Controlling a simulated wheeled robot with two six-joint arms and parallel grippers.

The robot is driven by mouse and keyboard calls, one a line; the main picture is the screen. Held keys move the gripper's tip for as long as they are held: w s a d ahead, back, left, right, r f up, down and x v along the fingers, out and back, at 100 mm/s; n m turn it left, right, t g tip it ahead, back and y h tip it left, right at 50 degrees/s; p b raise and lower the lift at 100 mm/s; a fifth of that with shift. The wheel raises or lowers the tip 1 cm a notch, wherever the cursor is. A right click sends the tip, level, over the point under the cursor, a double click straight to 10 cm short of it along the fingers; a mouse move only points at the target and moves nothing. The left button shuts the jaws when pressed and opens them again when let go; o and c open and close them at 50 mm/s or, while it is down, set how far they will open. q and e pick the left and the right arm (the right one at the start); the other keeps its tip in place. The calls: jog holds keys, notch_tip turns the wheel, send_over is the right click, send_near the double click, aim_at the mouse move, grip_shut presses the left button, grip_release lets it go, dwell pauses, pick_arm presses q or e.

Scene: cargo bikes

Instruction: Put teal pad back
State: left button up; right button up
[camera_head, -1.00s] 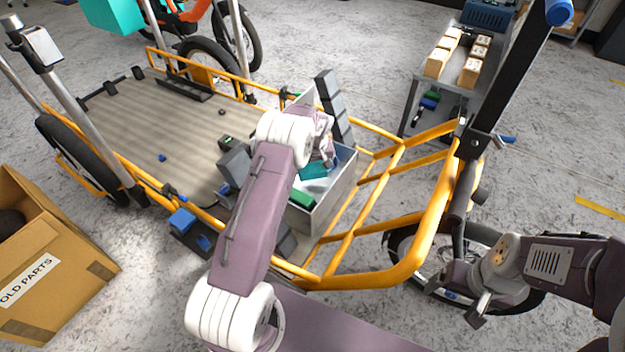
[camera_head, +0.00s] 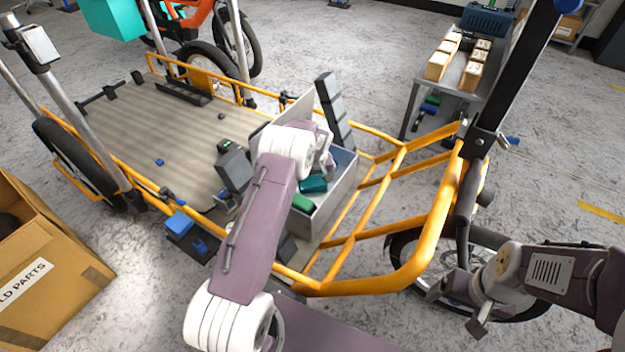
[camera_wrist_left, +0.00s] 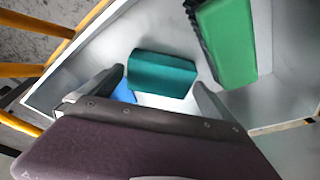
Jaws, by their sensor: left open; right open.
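The teal pad (camera_head: 313,184) lies inside an open grey box (camera_head: 334,196) on the cargo bike's deck, close to a green block (camera_head: 302,203). In the left wrist view, the teal pad (camera_wrist_left: 163,74) shows between and just beyond the two spread fingertips of my left gripper (camera_wrist_left: 160,84). No clear grip on it shows. In the head view, my left arm reaches over the box and hides part of it and most of the left gripper. My right gripper (camera_head: 475,308) is open and empty at the lower right, beside the front wheel.
A blue piece (camera_wrist_left: 124,92) shows partly beside the teal pad. The raised box lid (camera_head: 296,108) and a dark grey stack (camera_head: 334,112) stand beside my left arm. Yellow frame tubes (camera_head: 352,238) run in front. A cardboard box (camera_head: 50,262) stands lower left.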

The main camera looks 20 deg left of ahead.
pick_arm(q)
jog(key=p+v, duration=0.5)
jog(key=v, duration=0.7)
jog(key=s+d+r+m, duration=0.2)
jog(key=s+d, duration=0.1)
jog(key=s, duration=0.6)
jog(key=s+d+r+m+g+h, duration=0.1)
jog(key=s+d+r+m, duration=0.1)
jog(key=s, duration=0.7)
jog(key=s+d+r+m+h, duration=0.1)
jog(key=s+d+r+m, duration=0.1)
jog(key=s, duration=0.7)
jog(key=shift+s+d+r+m, duration=0.35)
jog(key=shift+d+m, duration=0.25)
jog(key=shift+d, duration=0.3)
